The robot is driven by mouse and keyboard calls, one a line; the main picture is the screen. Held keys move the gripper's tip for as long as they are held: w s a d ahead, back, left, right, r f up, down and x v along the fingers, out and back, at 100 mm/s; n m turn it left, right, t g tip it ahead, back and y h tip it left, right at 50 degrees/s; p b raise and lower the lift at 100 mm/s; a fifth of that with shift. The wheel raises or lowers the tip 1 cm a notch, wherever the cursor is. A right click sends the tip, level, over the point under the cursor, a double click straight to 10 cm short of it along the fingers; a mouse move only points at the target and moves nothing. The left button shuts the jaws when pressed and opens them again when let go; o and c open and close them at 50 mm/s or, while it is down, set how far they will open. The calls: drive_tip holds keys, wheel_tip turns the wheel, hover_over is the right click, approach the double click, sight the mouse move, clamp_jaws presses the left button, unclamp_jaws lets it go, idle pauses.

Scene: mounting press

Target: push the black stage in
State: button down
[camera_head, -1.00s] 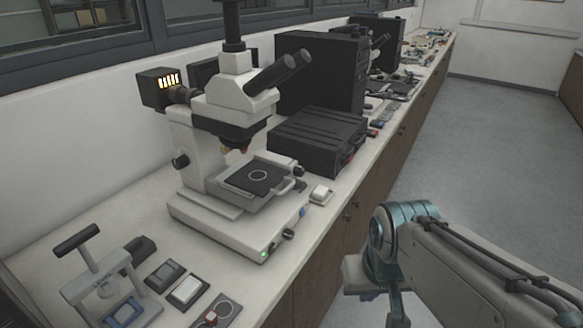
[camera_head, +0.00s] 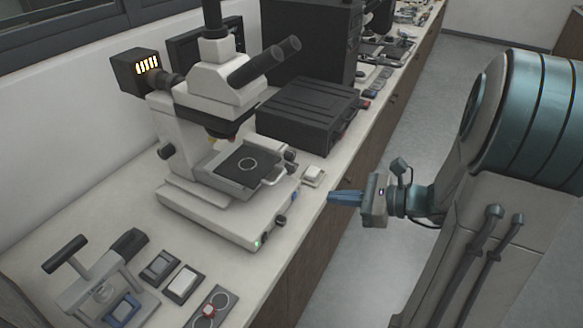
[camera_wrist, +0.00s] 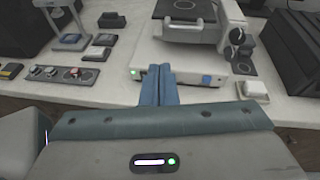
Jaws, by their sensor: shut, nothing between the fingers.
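The black stage (camera_head: 246,166) is a flat dark plate with a pale ring on it, on the white microscope (camera_head: 205,130). A light handle sticks out at the stage's right front edge. In the wrist view the black stage (camera_wrist: 184,9) is at the top, partly cut off. My gripper (camera_head: 331,197) is off the bench's front edge, apart from the microscope, pointing toward its base. Its blue fingers are shut with nothing between them. In the wrist view my gripper (camera_wrist: 160,68) points at the front of the microscope's base.
A small white block (camera_head: 313,175) stands right of the microscope. A black case (camera_head: 308,115) lies behind it. The mounting press (camera_head: 100,285) and several small pads stand at the front left. The floor beside the bench is clear.

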drive_tip(key=w+d+m+t, duration=0.2)
drive_tip(key=p, duration=0.3)
approach(281, 178)
drive_tip(key=x, duration=0.7)
